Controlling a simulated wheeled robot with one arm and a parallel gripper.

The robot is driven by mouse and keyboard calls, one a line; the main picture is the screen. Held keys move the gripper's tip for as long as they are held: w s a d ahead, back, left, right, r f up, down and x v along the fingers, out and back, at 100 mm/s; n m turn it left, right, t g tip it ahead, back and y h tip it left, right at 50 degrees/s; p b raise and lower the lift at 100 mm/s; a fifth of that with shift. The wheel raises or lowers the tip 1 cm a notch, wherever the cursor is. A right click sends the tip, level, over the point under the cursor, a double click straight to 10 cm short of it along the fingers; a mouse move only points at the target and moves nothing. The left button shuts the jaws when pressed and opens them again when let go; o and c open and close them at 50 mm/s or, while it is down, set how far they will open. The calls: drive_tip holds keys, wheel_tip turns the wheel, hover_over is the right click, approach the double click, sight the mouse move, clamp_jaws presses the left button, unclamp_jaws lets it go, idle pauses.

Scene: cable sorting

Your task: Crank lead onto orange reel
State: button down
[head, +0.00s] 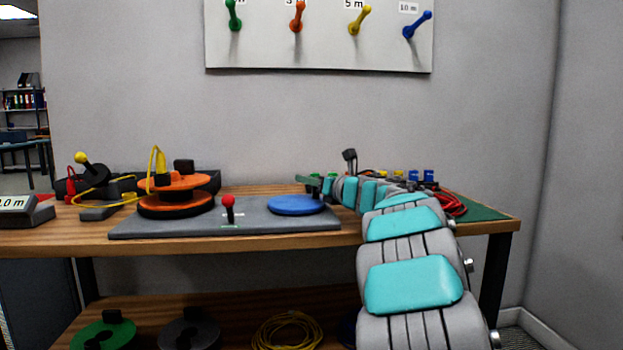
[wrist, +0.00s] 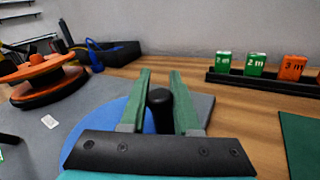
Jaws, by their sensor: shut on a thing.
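The orange reel (head: 175,182) sits on a black base at the left of the grey board (head: 255,226); it also shows at the left in the wrist view (wrist: 38,70). A yellow lead (head: 158,160) stands up at the reel and trails left. A blue disc (head: 296,205) lies at the board's right end. My gripper (head: 313,182) is over this disc. In the wrist view its green fingers (wrist: 160,74) are shut on an upright black knob (wrist: 159,98) at the disc. The knob's lower part is hidden by the gripper.
A red-topped lever (head: 228,205) stands between reel and disc. A rack with green and orange length tags (wrist: 257,63) is right of my gripper, beside a green mat (wrist: 301,140). A red cable coil (head: 450,204) lies at the table's right. Wall pegs hang above.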

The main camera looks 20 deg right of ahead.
drive_tip(key=n+y, duration=0.1)
drive_tip(key=w+a+n+g+y+p, duration=0.1)
drive_tip(key=y, duration=0.1)
drive_tip(key=n+g+y+p, duration=0.1)
drive_tip(key=y, duration=0.1)
drive_tip(key=shift+w+a+r+n, duration=0.15)
drive_tip(key=shift+w+a+n, duration=0.1)
drive_tip(key=shift+n, duration=0.15)
drive_tip(key=shift+w+a+n+g+y+p, duration=0.15)
drive_tip(key=shift+a+n+g+y+p, duration=0.1)
drive_tip(key=shift+n+g+y+p, duration=0.5)
drive_tip(key=shift+w+a+n+g+y+p, duration=0.1)
drive_tip(key=shift+a+n+g+y+p, duration=0.15)
drive_tip(key=shift+n+g+y+p, duration=0.5)
drive_tip(key=shift+a+g+y, duration=0.15)
drive_tip(key=shift+g+y, duration=0.15)
drive_tip(key=shift+y, duration=0.2)
drive_tip(key=c, duration=0.7)
unclamp_jaws()
drive_tip(key=shift+o, duration=0.2)
drive_tip(key=shift+b+v, duration=0.35)
drive_tip(key=shift+v, duration=3.55)
drive_tip(key=shift+c, duration=0.2)
